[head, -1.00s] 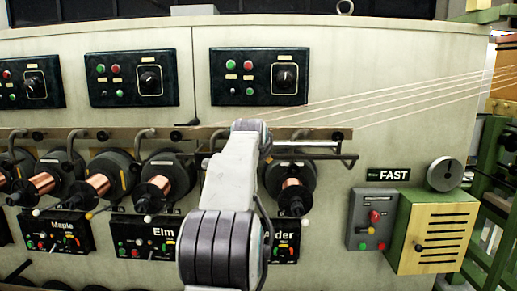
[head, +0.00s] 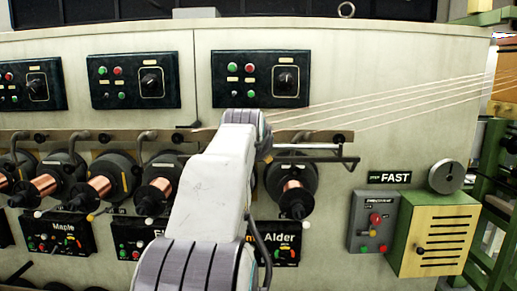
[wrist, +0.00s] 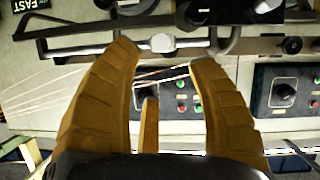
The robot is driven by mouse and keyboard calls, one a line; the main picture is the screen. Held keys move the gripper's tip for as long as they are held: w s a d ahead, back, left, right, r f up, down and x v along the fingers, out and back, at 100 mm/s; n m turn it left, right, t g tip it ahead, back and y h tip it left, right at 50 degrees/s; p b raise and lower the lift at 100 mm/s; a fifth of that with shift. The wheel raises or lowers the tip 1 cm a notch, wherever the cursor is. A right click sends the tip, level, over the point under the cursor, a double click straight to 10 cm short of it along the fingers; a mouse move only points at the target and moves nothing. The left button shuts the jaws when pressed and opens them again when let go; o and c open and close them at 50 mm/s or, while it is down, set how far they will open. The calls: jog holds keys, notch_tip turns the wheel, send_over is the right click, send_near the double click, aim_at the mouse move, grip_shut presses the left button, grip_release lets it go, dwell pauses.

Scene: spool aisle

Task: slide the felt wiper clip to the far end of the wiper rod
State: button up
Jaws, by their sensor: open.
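A pale rod (wrist: 90,48), which looks like the wiper rod, runs across just beyond the fingertips. A whitish block with a rounded knob (wrist: 161,43), likely the felt wiper clip, sits on this rod in the gap between the tips. I cannot tell whether either finger touches it. In the head view the rod (head: 310,146) sticks out to the right of my arm, above the Alder spool. My arm hides the clip and my gripper there.
Copper spools (head: 292,195) stand below. Thin pale wires (head: 390,105) run off to the upper right. A control panel (head: 261,78) is above.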

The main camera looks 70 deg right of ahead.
jog(key=shift+v, duration=1.15)
